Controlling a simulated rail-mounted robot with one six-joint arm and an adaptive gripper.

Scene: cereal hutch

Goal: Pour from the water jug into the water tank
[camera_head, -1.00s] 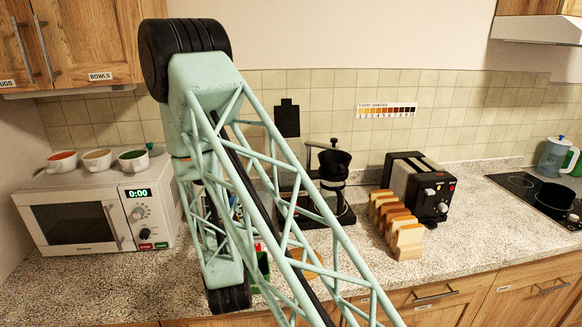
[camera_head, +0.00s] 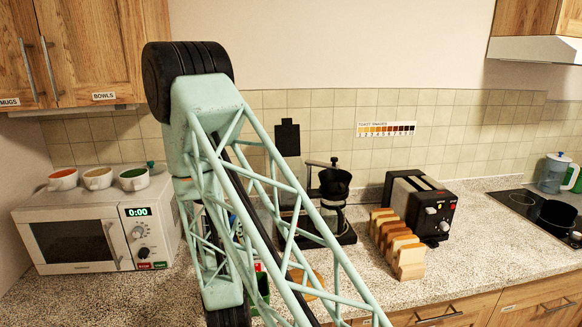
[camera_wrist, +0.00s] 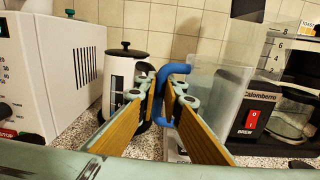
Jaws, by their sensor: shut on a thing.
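My gripper (camera_wrist: 167,84) is shut on the blue handle of the water jug (camera_wrist: 215,88), between its two wood-coloured finger pads in the wrist view. The jug is clear and looks upright; its water level cannot be made out. Just right of it is the coffee maker with a red BREW switch (camera_wrist: 254,118). A clear part with level numbers, apparently the water tank (camera_wrist: 294,52), shows at the right edge, partly cut off. In the head view the coffee maker (camera_head: 345,238) stands behind my arm, which hides the gripper and most of the jug.
A white microwave (camera_head: 78,245) with several bowls on top stands left. Right of the coffee maker are bread slices (camera_head: 398,245) and a toaster (camera_head: 422,208). Another jug (camera_head: 554,174) stands by the hob.

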